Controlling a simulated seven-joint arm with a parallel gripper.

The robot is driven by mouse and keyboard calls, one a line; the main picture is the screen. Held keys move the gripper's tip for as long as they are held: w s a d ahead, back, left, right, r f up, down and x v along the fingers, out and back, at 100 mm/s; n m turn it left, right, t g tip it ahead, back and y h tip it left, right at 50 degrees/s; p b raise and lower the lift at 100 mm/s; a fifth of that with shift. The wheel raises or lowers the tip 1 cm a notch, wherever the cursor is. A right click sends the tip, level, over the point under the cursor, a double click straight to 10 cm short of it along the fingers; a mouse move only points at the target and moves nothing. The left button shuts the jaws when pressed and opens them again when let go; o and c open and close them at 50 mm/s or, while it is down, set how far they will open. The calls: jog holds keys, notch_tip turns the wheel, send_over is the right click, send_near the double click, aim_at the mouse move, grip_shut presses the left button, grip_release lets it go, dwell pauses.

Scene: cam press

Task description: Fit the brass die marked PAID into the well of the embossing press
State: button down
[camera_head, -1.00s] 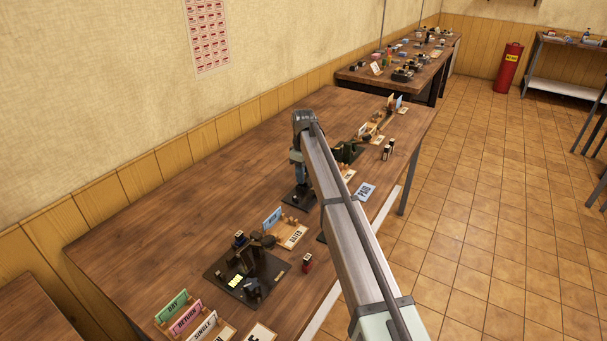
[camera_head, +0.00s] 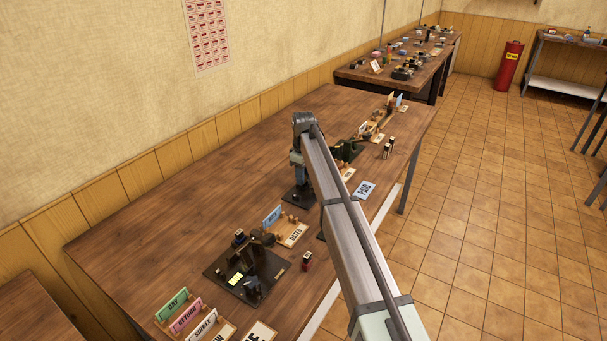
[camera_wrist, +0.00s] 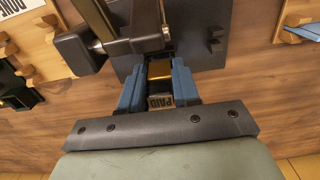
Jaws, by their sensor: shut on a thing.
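In the wrist view my gripper (camera_wrist: 160,88) has its two blue fingers closed on the brass die (camera_wrist: 161,100), whose near face reads PAID. Just beyond the fingertips is the dark embossing press (camera_wrist: 125,68), with its base plate, lever arm and a round black part at the left. The die is at the press's near side; whether it touches the press or sits in the well I cannot tell, as the fingers and die hide the well. In the head view my arm hides most of that press; its dark base (camera_head: 293,196) shows beside the arm.
Another dark press (camera_head: 245,275) stands nearer on the wooden table (camera_head: 170,190). Wooden holders (camera_wrist: 35,30) flank the press in the wrist view. The table's back left is clear.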

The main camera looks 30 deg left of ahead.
jog(key=shift+f, duration=0.35)
jog(key=c, duration=0.7)
grip_release()
jog(key=shift+c, duration=0.2)
notch_tip(320, 180, up, 14)
jog(key=shift+f, duration=0.1)
